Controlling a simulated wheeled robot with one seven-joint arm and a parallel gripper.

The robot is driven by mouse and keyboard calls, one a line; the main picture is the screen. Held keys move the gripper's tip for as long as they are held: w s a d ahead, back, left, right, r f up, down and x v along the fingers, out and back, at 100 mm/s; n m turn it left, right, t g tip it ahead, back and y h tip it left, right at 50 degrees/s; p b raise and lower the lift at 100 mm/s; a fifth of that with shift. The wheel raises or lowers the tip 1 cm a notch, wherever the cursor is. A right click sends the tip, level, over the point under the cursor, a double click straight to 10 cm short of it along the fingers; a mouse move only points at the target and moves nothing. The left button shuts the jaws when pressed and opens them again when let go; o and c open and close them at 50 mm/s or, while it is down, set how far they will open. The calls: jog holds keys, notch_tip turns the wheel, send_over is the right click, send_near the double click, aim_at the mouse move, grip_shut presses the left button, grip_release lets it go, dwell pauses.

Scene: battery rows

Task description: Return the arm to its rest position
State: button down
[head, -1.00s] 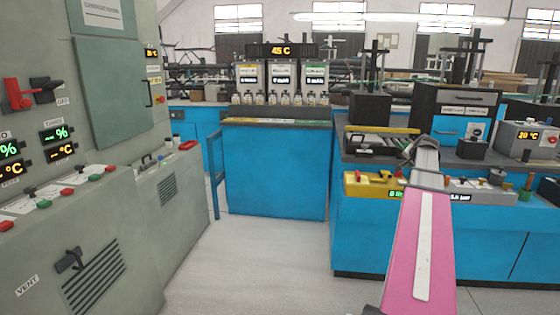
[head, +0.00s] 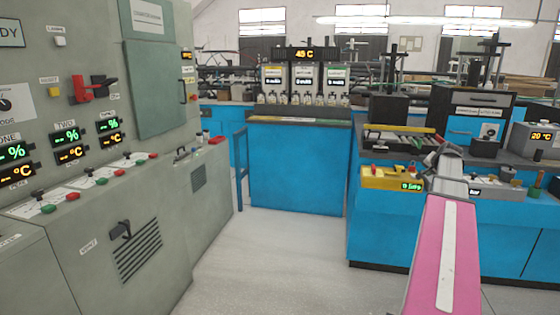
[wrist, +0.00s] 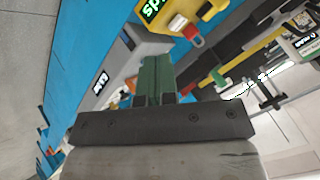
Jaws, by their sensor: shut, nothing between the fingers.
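My arm shows in the head view as a pink link (head: 439,250) with a white stripe, reaching forward from the lower right. Its grey far end lies in front of the blue bench (head: 385,232) on the right. In the wrist view my gripper (wrist: 155,62) has its green fingers together, with nothing between them. The fingers point toward the bench-top devices. A yellow device (wrist: 180,22) with a green readout is just beyond the fingertips. Whether the fingers touch anything is unclear.
A grey control cabinet (head: 150,235) with readouts and knobs fills the left. A blue counter (head: 300,170) with several small bottles stands at the back. Between them the pale floor (head: 270,255) is clear. A yellow device (head: 390,178) sits at the right bench's front edge.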

jog(key=s+a+f+n+g+y, duration=0.1)
jog(key=s+a+f+n+g, duration=0.15)
jog(key=a+f, duration=0.8)
jog(key=s+a+f+n+g+y, duration=0.15)
jog(key=s+a+f, duration=0.4)
jog(key=a, duration=0.85)
jog(key=s+a+f+n+g, duration=0.2)
jog(key=s+a+f+n, duration=0.1)
jog(key=s+a+f, duration=0.4)
jog(key=s+a+f+n+g+h, duration=0.1)
jog(key=s+a+f+n+g, duration=0.2)
jog(key=s+a+f, duration=0.4)
jog(key=s+a, duration=0.2)
jog(key=a, duration=0.3)
jog(key=shift+s+a+f, duration=0.15)
jog(key=shift+a+f, duration=0.05)
jog(key=shift+f, duration=0.2)
jog(key=shift+h, duration=0.25)
